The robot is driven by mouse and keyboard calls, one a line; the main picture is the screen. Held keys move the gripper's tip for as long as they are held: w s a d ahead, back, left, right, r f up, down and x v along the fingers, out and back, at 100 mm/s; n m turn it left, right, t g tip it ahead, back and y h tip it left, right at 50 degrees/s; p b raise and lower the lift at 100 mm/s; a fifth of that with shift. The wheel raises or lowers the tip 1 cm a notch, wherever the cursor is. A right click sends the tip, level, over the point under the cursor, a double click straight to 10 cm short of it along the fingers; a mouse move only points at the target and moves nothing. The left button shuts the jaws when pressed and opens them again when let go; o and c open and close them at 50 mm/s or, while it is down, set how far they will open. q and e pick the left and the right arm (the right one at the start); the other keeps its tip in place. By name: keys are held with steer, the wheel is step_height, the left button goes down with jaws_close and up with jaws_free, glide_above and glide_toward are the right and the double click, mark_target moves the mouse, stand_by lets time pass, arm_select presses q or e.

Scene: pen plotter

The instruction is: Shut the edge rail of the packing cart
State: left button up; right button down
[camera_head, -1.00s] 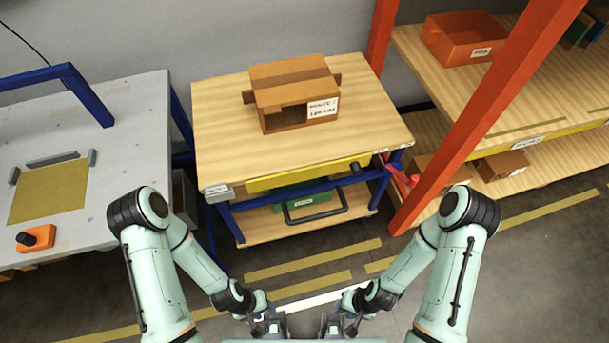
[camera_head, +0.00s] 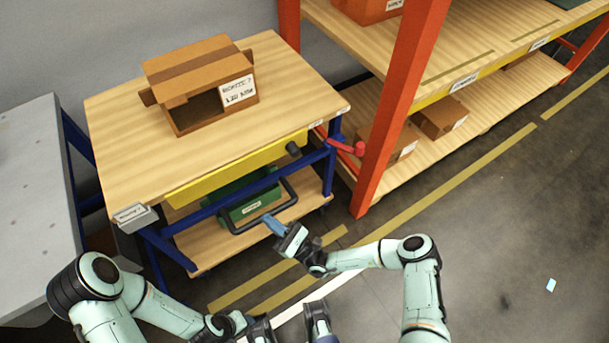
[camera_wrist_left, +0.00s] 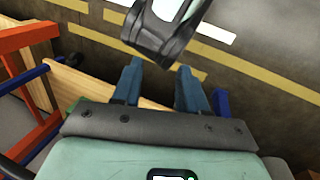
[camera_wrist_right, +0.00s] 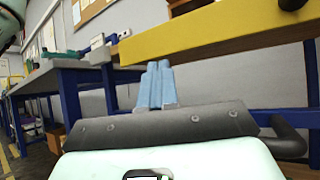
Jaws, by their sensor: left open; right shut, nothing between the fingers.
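The packing cart (camera_head: 110,170) has a wooden top and a blue frame. Its yellow edge rail (camera_head: 237,168) hangs along the front, below the tabletop edge, with a dark knob (camera_head: 293,149) near its right end. The rail also spans the top of the right wrist view (camera_wrist_right: 220,32). My right gripper (camera_head: 274,224) is shut and empty, in front of the cart and below the rail; its closed blue fingers show in the right wrist view (camera_wrist_right: 156,86). My left gripper (camera_head: 290,325) is at the bottom of the head view. Its fingers are apart with nothing between them in the left wrist view (camera_wrist_left: 160,92).
An open cardboard box (camera_head: 205,85) stands on the cart top. A black handle (camera_head: 265,218) juts from the cart's front, close to my right gripper. An orange rack post (camera_head: 397,110) stands to the right, a grey table (camera_head: 35,200) to the left. Floor at right is mostly clear.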

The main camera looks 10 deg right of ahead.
mark_target(298, 154)
steer(key=w+d+f+m+t+h+b, duration=0.15)
steer(key=w+d+m+t+h, duration=0.45)
steer(key=d+m+t+h, duration=0.7)
arm_select(q)
steer(key=w+f, duration=0.2)
steer(key=f, duration=0.1)
steer(key=shift+w+a+t, duration=0.15)
steer(key=shift+t, duration=0.15)
arm_select(e)
steer(key=w+a+r+n+g+h, duration=0.1)
steer(key=w+a+r+n+g, duration=0.1)
steer(key=w+r+g, duration=0.2)
step_height(298, 154, up, 2)
steer(key=shift+w+r+h, duration=0.2)
steer(key=shift+w+h, duration=0.2)
steer(key=shift+w, duration=0.8)
steer(key=shift+r, duration=0.1)
